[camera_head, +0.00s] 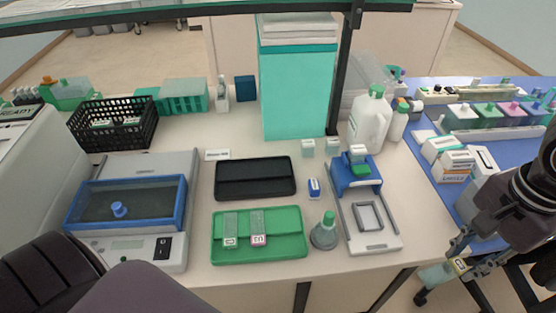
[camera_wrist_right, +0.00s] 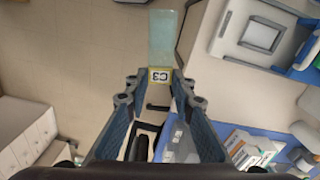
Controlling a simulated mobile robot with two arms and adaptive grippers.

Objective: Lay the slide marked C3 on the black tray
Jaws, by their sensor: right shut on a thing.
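My right gripper (camera_head: 460,255) is shut on a clear slide (camera_head: 434,275) with a yellowish label, off the front edge of the table at the lower right. In the right wrist view the slide (camera_wrist_right: 162,40) sticks out beyond the fingertips (camera_wrist_right: 158,92); its label appears to read C3. The black tray (camera_head: 255,193) lies empty on the table, left of the gripper and farther back. A green tray (camera_head: 284,250) in front of it bears two slides, one with a white label (camera_head: 230,230) and one with a pink label (camera_head: 257,228). My left gripper is not in view.
A conical flask (camera_head: 324,235) with a green stopper stands right of the green tray. A small blue-and-white block (camera_head: 314,188) and a blue-and-grey device (camera_head: 370,225) stand nearby. A blue-framed balance (camera_head: 125,205) is left of the trays. A dark post (camera_head: 345,70) rises behind.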

